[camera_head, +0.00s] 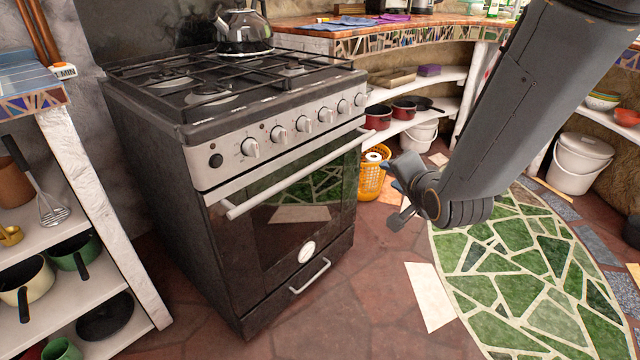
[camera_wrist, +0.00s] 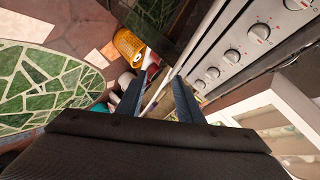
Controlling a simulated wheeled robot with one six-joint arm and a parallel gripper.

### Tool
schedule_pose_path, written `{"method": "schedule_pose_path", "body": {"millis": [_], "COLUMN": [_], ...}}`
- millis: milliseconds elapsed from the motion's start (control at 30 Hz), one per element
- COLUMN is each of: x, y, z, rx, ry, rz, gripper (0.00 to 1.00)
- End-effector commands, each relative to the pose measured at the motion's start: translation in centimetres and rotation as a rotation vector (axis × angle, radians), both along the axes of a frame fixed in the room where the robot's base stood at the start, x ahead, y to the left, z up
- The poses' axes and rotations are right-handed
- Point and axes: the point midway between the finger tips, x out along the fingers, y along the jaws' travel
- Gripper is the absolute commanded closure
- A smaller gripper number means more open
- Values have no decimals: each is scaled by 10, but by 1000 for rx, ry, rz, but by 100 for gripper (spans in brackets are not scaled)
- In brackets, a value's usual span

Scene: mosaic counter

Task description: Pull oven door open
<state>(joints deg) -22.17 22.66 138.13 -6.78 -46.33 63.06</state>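The oven door (camera_head: 290,215) is dark glass in a black frame on the front of the stove, and it looks closed. Its long light-grey handle (camera_head: 290,178) runs along the top of the door, below the knobs. My gripper (camera_head: 397,192) is to the right of the door and lower than the handle's right end in the head view. In the wrist view my gripper (camera_wrist: 158,98) has its two dark fingers apart. The pale handle (camera_wrist: 190,62) runs slantwise beyond and between the fingertips there. I see no contact with it, but the exact distance is unclear.
A kettle (camera_head: 243,32) stands on the stove top. A lower drawer handle (camera_head: 310,276) is under the door. An orange basket (camera_head: 371,180) stands beside the stove. Shelves with pots (camera_head: 75,255) stand at left. The floor before the stove is clear, with a green mosaic (camera_head: 520,265) at right.

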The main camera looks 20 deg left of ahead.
Motion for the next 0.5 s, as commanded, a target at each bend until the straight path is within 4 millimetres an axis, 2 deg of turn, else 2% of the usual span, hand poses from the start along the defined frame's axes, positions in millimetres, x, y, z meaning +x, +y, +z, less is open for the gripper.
{"method": "schedule_pose_path", "body": {"millis": [33, 133, 300, 500], "x": [6, 13, 12, 1], "y": [17, 49, 98, 134], "z": [-19, -29, -45, -54], "rx": [64, 214, 475, 715], "ry": [-21, -67, -115, -130], "rz": [11, 32, 91, 165], "gripper": [67, 67, 67, 67]}}
